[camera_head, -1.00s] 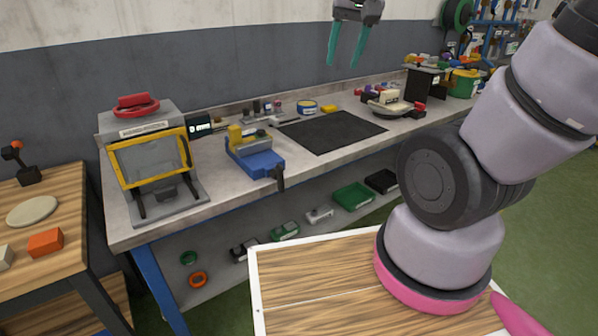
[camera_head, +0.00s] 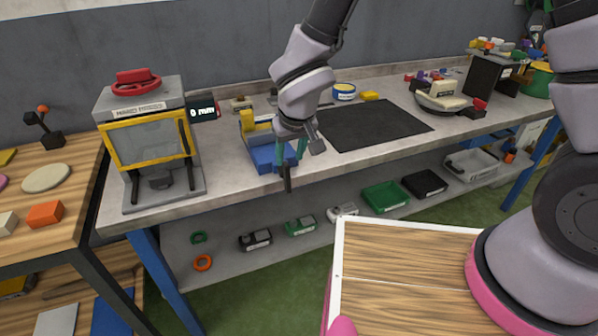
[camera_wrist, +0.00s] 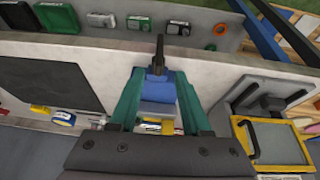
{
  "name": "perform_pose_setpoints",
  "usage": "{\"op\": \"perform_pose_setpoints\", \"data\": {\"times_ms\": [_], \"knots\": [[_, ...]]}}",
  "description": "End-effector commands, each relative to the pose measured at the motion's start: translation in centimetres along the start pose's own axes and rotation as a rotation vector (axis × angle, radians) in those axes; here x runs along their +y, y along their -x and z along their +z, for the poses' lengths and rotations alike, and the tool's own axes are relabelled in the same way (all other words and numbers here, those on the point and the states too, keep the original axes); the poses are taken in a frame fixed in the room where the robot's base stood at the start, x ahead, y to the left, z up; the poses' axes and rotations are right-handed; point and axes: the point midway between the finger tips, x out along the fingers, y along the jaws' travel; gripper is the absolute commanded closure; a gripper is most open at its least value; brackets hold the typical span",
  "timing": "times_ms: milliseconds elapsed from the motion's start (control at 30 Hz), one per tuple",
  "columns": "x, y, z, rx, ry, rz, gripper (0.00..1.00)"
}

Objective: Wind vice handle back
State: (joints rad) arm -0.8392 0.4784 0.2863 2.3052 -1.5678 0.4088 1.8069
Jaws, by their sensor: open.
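The blue vice (camera_head: 262,155) with yellow parts sits at the front of the grey workbench, and its body also shows in the wrist view (camera_wrist: 157,90). Its dark handle (camera_head: 288,180) hangs at the bench's front edge, pointing down. In the wrist view the handle (camera_wrist: 159,52) stands out beyond my fingertips. My gripper (camera_head: 290,154) is open above the front end of the vice. In the wrist view the teal fingers of my gripper (camera_wrist: 159,76) lie either side of the blue vice body. I cannot tell if they touch it.
A press-like machine (camera_head: 148,140) with a yellow-framed guard stands left of the vice. A black mat (camera_head: 372,125) lies to the right on the workbench (camera_head: 225,165). The lower shelf holds a green tray (camera_head: 384,196) and small parts. A wooden table (camera_head: 75,190) stands at left.

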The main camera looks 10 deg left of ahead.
Motion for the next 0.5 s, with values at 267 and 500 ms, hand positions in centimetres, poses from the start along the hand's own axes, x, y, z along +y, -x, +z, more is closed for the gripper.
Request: {"op": "perform_pose_setpoints", "data": {"times_ms": [267, 500], "knots": [[0.1, -4.5, 0.1, -0.004, 0.000, 0.003, 0.53], [0.1, -8.6, 0.0, -0.002, -0.001, 0.003, 0.53]]}}
